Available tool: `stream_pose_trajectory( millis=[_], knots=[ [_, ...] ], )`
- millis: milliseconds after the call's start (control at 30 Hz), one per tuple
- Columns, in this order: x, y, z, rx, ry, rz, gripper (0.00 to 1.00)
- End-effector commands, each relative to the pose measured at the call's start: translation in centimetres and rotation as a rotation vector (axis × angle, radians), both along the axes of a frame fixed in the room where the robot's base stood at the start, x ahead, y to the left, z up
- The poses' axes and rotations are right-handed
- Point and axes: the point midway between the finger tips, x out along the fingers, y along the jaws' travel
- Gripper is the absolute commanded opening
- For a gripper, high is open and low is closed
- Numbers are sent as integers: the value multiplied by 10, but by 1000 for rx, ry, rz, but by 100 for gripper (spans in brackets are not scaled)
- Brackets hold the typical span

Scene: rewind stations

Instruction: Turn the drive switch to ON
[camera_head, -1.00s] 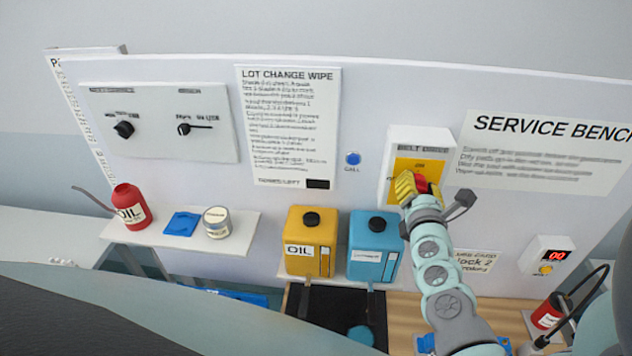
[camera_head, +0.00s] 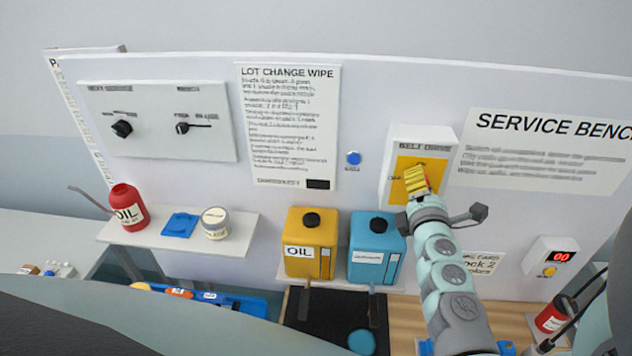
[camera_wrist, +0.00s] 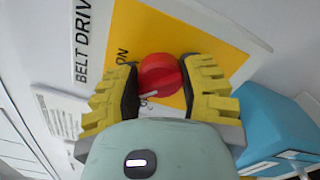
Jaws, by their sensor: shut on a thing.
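The drive switch is a red round knob (camera_wrist: 160,76) on a yellow plate of the white BELT DRIVE box (camera_head: 447,139). In the wrist view, my gripper (camera_wrist: 160,88) has its yellow-and-black fingers on both sides of the knob, shut on it. A pale mark shows on the knob's lower edge, and the word ON is printed beside it on the yellow plate. In the head view, my gripper (camera_head: 417,181) is in front of the box's lower part and hides the knob. I cannot tell exactly where the knob points.
A yellow OIL can (camera_head: 297,265) and a blue can (camera_head: 367,266) stand on a shelf left of my arm. A red numeric display box (camera_head: 553,252) is on the right. A blue call button (camera_head: 353,158) is left of the BELT DRIVE box.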

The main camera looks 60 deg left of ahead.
Motion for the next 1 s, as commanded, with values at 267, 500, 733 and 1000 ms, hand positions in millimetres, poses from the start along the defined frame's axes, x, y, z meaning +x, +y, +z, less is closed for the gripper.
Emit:
stream_pose_trajectory(
  millis=[267,500,733,1000],
  knots=[
    [2,-1,1,2,-1,-7,6],
    [2,-1,0,1,-1,-5,63],
    [1,-1,0,0,0,-4,75],
    [-3,-5,-1,-2,0,-2,75]
  ],
)
